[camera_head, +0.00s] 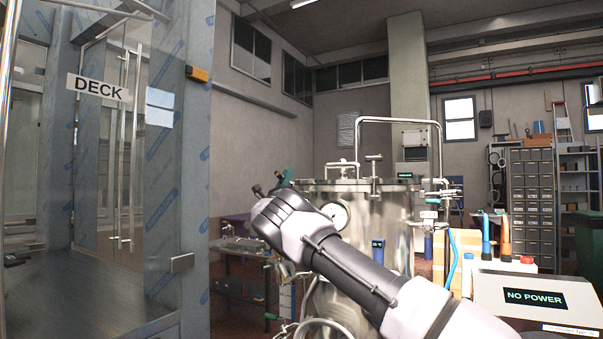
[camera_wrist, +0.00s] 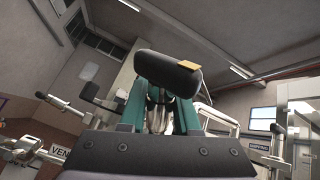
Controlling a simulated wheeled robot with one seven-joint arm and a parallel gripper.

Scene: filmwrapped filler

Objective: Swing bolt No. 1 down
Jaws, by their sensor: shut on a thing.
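In the wrist view the teal fingers of my gripper (camera_wrist: 158,112) are closed around a metal bolt shank. A thick black bar handle (camera_wrist: 168,74) with a small tan tag lies across, just beyond the fingertips. I cannot read a number on it, so I cannot tell for sure that it is bolt No. 1. In the head view the steel vessel (camera_head: 385,235) stands in the middle with its flat lid (camera_head: 358,186) on. My gripper (camera_head: 284,179) is at the lid's left edge, showing only as a bit of teal; my wrist hides the held bolt there.
Other metal bolts and fittings surround the lid, including a T-handle (camera_head: 374,166) on top. A tall pipe loop (camera_head: 399,121) rises behind it. A pressure gauge (camera_head: 338,214) is beside my arm. A "NO POWER" box (camera_head: 535,298) is at lower right, a glass enclosure marked DECK (camera_head: 98,88) at left.

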